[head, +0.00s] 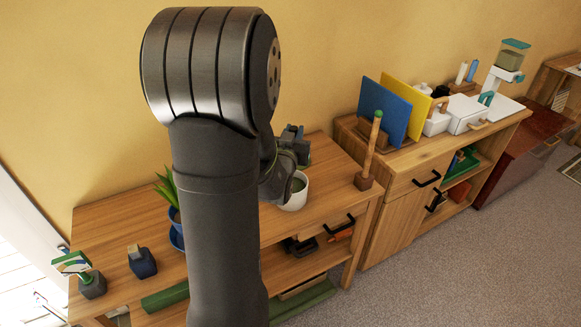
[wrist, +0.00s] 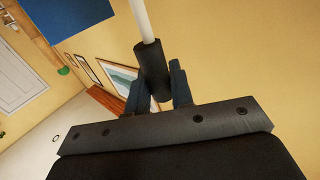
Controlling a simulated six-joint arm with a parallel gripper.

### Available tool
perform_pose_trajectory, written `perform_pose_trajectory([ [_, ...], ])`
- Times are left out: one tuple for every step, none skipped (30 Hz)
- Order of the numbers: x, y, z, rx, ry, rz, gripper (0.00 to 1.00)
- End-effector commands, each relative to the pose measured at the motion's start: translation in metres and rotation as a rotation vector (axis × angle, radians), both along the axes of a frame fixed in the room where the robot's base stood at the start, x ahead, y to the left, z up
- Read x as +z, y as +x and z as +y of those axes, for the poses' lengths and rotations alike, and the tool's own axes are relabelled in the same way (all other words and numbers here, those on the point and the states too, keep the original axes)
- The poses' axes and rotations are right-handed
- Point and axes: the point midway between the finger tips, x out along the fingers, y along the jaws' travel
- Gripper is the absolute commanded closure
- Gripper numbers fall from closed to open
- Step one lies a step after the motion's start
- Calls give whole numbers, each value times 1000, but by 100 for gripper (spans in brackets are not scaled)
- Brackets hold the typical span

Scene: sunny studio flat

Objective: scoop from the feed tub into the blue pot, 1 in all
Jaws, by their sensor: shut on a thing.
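My gripper (wrist: 158,92) is shut on the black handle (wrist: 152,66) of a tool with a pale shaft, which runs out of the top of the wrist view; its far end is out of view. In the head view my gripper (head: 291,140) is partly hidden behind my arm, above a white tub (head: 293,203) with greenish contents, likely the feed tub. I cannot tell whether the tool touches the contents. The blue pot (head: 174,216) holds a green plant (head: 168,188) and stands left of my arm, partly hidden by it.
A wooden bench (head: 120,222) carries these things. A dark blue block (head: 142,264) and a dark stand with a card (head: 92,285) are at its left. An upright wooden rod (head: 374,140) stands on the right. The cabinet beyond holds boards and white containers.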

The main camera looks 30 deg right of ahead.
Motion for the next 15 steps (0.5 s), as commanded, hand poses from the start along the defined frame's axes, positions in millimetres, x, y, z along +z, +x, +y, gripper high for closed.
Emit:
perform_pose_trajectory([
  [-27, -1, 0, 0, 11, 16, 100],
  [-37, -1, 0, 0, 11, 16, 100],
  [-45, -1, 0, 0, 8, 13, 100],
  [-47, -1, 0, 0, 6, 10, 100],
  [-46, -1, 0, 0, 4, 7, 100],
  [-36, 0, 0, 0, 0, 1, 100],
  [-23, 0, 0, 0, -3, -4, 100],
  [-11, -1, 0, 0, -4, -5, 100],
  [2, 0, 0, 0, -3, -5, 100],
  [8, -1, 0, 0, -2, -4, 100],
  [9, -1, 0, 0, 0, 0, 100],
  [7, -1, 0, 0, 3, 4, 100],
  [-2, 0, 0, 0, 6, 9, 100],
  [-15, 0, 0, 0, 9, 14, 100],
  [-31, -1, 1, 0, 11, 16, 100],
])
